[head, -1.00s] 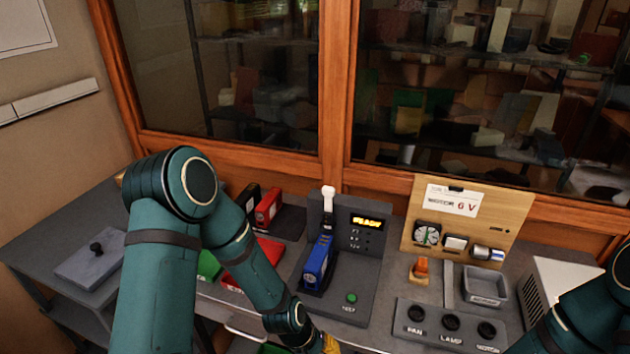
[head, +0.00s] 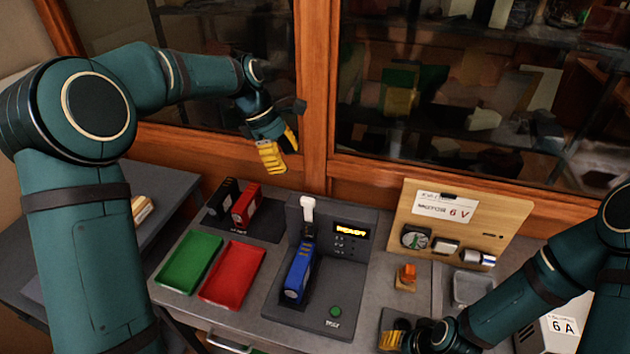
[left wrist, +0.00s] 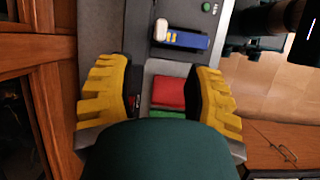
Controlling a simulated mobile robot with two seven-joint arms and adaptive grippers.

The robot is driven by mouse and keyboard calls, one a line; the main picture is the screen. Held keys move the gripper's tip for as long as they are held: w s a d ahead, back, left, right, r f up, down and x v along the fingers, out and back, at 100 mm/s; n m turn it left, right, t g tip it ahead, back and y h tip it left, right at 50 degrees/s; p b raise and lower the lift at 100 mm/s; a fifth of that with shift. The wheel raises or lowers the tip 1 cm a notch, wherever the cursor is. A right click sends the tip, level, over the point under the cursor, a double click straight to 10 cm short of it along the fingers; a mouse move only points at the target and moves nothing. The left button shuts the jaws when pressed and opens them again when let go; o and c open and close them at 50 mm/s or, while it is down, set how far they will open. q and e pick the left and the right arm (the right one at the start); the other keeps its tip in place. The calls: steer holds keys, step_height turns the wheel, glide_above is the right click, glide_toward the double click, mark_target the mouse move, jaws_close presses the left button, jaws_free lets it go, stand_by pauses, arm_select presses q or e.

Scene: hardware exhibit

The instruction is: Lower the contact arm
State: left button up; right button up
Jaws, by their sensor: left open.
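The tester (head: 325,285) is a dark grey unit with a lit display (head: 351,231) and a green button. A white-tipped contact arm (head: 307,208) stands upright at its upper left, above a blue battery pack (head: 298,272) lying in the cradle. The white tip (left wrist: 161,30) and blue pack (left wrist: 192,40) also show in the left wrist view. My left gripper (head: 280,150) is open and empty, raised behind and left of the contact arm, clear of it. Its yellow fingers are spread in the left wrist view (left wrist: 160,95). My right gripper (head: 394,341) is low at the front, partly cut off; its opening is unclear.
Green (head: 189,262) and red (head: 232,274) trays lie left of the tester. Black and red packs (head: 245,204) stand behind them. A wooden meter board (head: 455,225) and a grey bin (head: 472,288) are to the right. The glass cabinet (head: 230,150) is close behind my left gripper.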

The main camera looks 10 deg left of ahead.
mark_target(306, 199)
arm_select(q)
steer(key=x, duration=1.3)
steer(key=shift+f+b, duration=0.15)
steer(key=shift+b, duration=0.2)
steer(key=shift+s, duration=0.1)
jaws_close()
